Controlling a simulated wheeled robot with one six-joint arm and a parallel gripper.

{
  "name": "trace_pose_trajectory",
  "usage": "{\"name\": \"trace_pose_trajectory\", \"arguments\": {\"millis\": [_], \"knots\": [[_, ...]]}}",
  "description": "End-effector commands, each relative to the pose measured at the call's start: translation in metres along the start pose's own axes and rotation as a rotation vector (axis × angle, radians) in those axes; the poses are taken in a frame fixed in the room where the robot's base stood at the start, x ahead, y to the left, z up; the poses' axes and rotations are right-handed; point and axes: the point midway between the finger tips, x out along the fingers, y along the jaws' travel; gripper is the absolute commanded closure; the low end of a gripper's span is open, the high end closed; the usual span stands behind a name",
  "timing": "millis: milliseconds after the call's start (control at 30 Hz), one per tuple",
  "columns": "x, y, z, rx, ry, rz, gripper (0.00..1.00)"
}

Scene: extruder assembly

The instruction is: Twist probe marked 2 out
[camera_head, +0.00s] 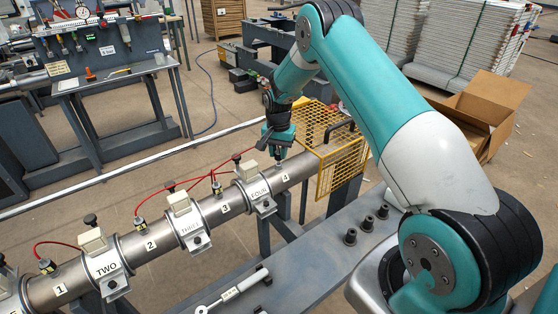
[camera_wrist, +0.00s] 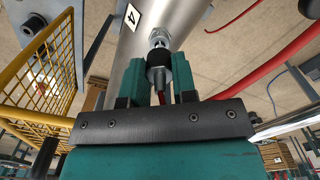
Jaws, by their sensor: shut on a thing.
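Probe 2 (camera_head: 140,224) stands upright in the steel barrel (camera_head: 72,286) beside the label 2 (camera_head: 150,245), with a red cable looping from its top. My gripper (camera_head: 278,155) is far to its right, pointing down at the barrel near the label 4 (camera_head: 285,177). In the wrist view my gripper (camera_wrist: 159,78) is shut on a different probe (camera_wrist: 159,57), next to the label 4 (camera_wrist: 132,17). This probe has a black collar and a silver nut against the barrel. In the head view my fingers mostly hide it.
Probe 3 (camera_head: 215,185) and probe 1 (camera_head: 47,266) also stand in the barrel. A yellow mesh guard (camera_head: 340,160) is close right of my gripper. Red cables run above the barrel.

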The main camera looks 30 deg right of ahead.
Motion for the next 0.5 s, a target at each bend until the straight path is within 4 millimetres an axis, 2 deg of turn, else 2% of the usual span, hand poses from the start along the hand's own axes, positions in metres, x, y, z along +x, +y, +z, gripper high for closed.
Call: {"name": "trace_pose_trajectory", "arguments": {"millis": [167,500], "knots": [[-0.005,0.0,0.0,0.0,0.0,0.0,0.97],[-0.029,0.0,0.0,0.0,0.0,0.0,0.97]]}}
